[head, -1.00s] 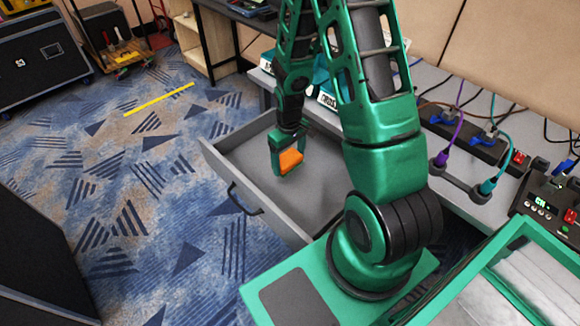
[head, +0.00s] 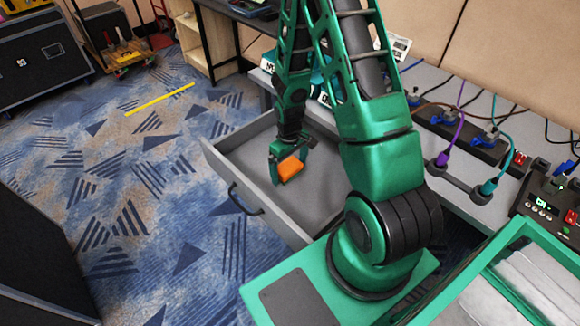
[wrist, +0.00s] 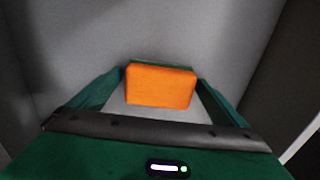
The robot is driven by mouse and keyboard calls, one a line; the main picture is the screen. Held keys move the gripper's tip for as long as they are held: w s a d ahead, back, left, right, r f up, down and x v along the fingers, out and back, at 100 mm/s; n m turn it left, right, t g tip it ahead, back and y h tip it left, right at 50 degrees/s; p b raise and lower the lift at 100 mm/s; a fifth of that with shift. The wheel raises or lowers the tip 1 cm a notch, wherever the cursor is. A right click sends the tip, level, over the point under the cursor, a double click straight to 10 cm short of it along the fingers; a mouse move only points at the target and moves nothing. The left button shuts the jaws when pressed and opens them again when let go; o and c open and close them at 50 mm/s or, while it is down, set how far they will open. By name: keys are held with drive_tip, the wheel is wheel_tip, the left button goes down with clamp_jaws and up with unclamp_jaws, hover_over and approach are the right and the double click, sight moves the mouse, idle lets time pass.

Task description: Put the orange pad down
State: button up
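The orange pad (head: 290,169) is between the fingers of my gripper (head: 288,165), over the inside of the open grey drawer (head: 330,190). In the wrist view the orange pad (wrist: 160,87) fills the gap between the two green fingertips of my gripper (wrist: 161,80), which meet its left and right sides. A dark green strip shows along the pad's far edge. The grey drawer floor (wrist: 185,30) lies beyond it. I cannot tell whether the pad touches the drawer floor.
The drawer's front panel with a dark handle (head: 245,200) is at the left. The grey desk (head: 440,85) above and right holds power strips and cables (head: 470,140). A green-rimmed case (head: 480,265) is at the lower right. Carpet at the left is open.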

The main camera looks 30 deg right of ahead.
sight(289, 167)
wheel_tip(289, 167, up, 11)
drive_tip(key=s+d+r+m, duration=0.2)
drive_tip(key=s+r, duration=0.3)
drive_tip(key=r, duration=0.3)
drive_tip(key=s+d+r+m, duration=0.2)
drive_tip(key=s+d+r, duration=0.1)
drive_tip(key=s+r, duration=0.3)
drive_tip(key=s+r+m, duration=0.4)
drive_tip(key=s+r, duration=0.5)
drive_tip(key=s, duration=0.4)
drive_tip(key=shift+s+a+m, duration=0.15)
drive_tip(key=shift+s+m, duration=0.15)
drive_tip(key=shift+w+f, duration=0.3)
drive_tip(key=shift+w, duration=0.25)
